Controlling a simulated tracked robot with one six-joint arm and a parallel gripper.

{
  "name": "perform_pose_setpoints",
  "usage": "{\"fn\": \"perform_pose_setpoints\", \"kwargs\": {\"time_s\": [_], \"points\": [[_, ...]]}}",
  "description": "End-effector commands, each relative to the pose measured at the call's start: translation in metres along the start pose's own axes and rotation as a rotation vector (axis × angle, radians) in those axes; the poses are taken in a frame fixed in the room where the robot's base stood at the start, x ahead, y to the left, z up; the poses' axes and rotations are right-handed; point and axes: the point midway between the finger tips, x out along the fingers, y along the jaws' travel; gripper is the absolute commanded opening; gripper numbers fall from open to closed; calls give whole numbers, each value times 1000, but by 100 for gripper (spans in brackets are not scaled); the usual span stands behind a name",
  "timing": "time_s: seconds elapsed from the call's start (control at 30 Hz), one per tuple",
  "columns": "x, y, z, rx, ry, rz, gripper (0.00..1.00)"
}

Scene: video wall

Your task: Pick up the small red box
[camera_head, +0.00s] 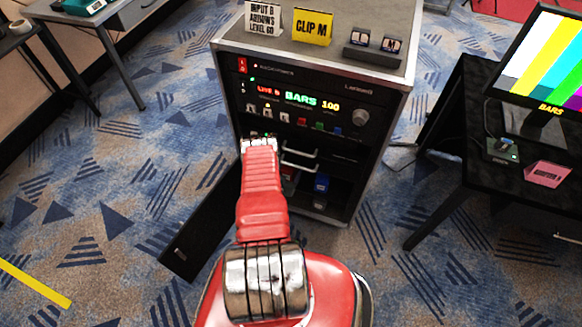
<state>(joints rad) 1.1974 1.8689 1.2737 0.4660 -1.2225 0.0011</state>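A dark equipment cabinet (385,130) with a grey top stands in front of me. A lower opening in it holds a small blue item (321,184). Beside it, a small reddish item (289,174) shows partly behind my red arm; I cannot tell whether it is the small red box. My gripper (258,143) is at the far end of the arm, in front of the cabinet's control panel and just below the row of small coloured buttons. Its fingers are small and face away, so their opening and any contact are unclear.
An open black door (205,228) hangs at the cabinet's lower left. Signs stand on the cabinet top.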

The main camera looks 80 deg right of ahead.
Motion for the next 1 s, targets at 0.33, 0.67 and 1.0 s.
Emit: {"fn": "perform_pose_setpoints", "kwargs": {"time_s": [0.33,0.67,1.0], "points": [[25,0,0,0,0,1,69],[25,0,0,0,-1,0,69],[25,0,0,0,-1,1,57]]}}
